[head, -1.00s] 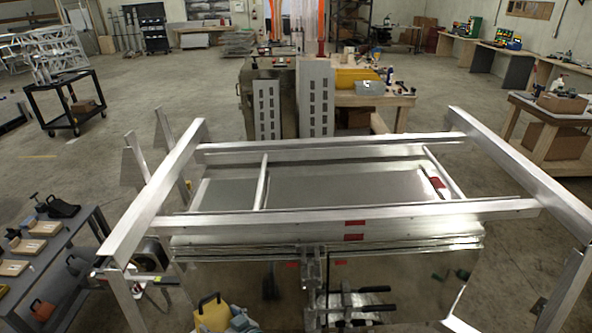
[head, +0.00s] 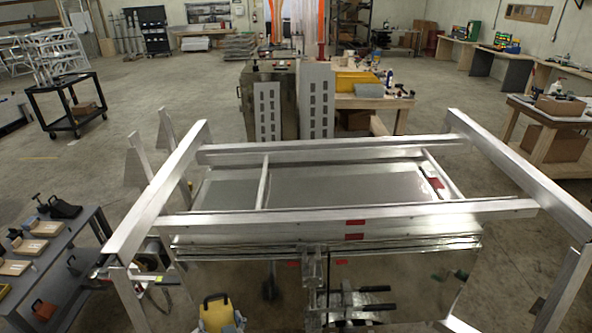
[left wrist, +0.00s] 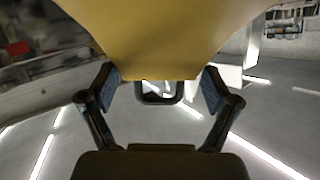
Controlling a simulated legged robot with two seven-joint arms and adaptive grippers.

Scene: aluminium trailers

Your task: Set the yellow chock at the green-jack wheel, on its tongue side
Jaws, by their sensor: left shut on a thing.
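The yellow chock (head: 215,312) is at the bottom of the head view, left of centre, with its dark handle upward. My left gripper (head: 230,325) is shut on it, and the chock hides part of the gripper. In the left wrist view the chock (left wrist: 160,35) fills the top, and the fingers (left wrist: 160,95) stand on either side of its dark handle loop. The aluminium trailer frame (head: 350,213) lies ahead. A dark wheel (head: 153,258) partly shows behind its left post. I cannot tell whether this is the green-jack wheel. My right gripper is not in view.
A grey table (head: 75,262) at left carries several chocks and wooden blocks. Trailer posts (head: 130,295) stand between it and the held chock. Black-handled fittings (head: 360,302) are right of the chock. A dark green object (head: 461,274) lies low at right.

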